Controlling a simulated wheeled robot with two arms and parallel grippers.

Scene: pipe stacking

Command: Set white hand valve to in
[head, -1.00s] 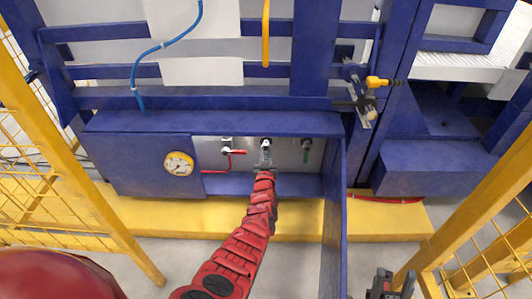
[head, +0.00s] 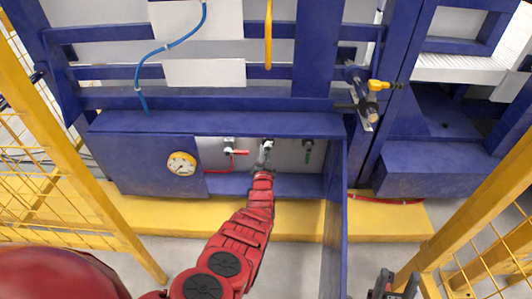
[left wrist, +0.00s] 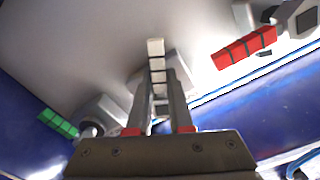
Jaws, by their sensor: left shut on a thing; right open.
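The white hand valve (head: 268,145) is the middle valve in the open recess of the blue cabinet. Its white, banded handle (left wrist: 155,50) shows in the left wrist view, running down between my fingers. My left gripper (head: 265,161) reaches into the recess from below. In the left wrist view my left gripper (left wrist: 158,88) is shut on the handle, whose end sticks out beyond the fingers. The valve body is partly hidden behind the fingers. My right gripper (head: 382,283) is at the bottom right, open, far from the valve.
A red-handled valve (head: 236,153) is left of the white one and a green-handled valve (head: 308,152) is right of it. An open blue door (head: 336,220) stands right of the recess. A gauge (head: 181,164) is at left. Yellow fences (head: 75,140) flank both sides.

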